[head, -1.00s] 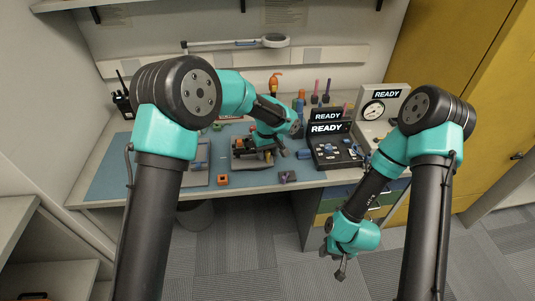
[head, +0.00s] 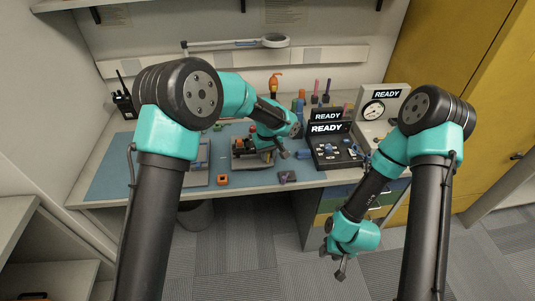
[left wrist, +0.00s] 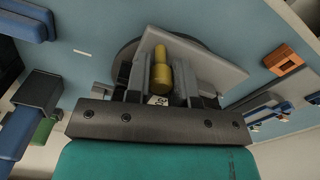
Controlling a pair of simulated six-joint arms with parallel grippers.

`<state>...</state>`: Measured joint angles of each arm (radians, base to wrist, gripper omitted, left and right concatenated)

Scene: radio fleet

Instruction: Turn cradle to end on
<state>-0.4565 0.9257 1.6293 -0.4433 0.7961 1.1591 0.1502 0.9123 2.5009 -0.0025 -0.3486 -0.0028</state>
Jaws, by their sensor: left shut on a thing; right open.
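The cradle (left wrist: 212,70) shows in the left wrist view as a grey plate with a block on a dark round base, with a brass-yellow cylinder (left wrist: 161,72) upright in the middle of the picture. My left gripper (left wrist: 168,88) is shut on the cradle, its fingers on both sides of the middle part. In the head view the cradle (head: 243,162) sits on the blue mat, partly hidden by my left gripper (head: 266,153) and wrist. My right gripper (head: 338,268) is open and empty, hanging low in front of the drawers, away from the bench top.
An orange block (head: 222,180) and a small dark part (head: 287,177) lie near the mat's front edge. A black console reading READY (head: 330,150) stands right of the cradle, a gauge box (head: 382,112) behind it. A radio (head: 123,104) stands at the far left.

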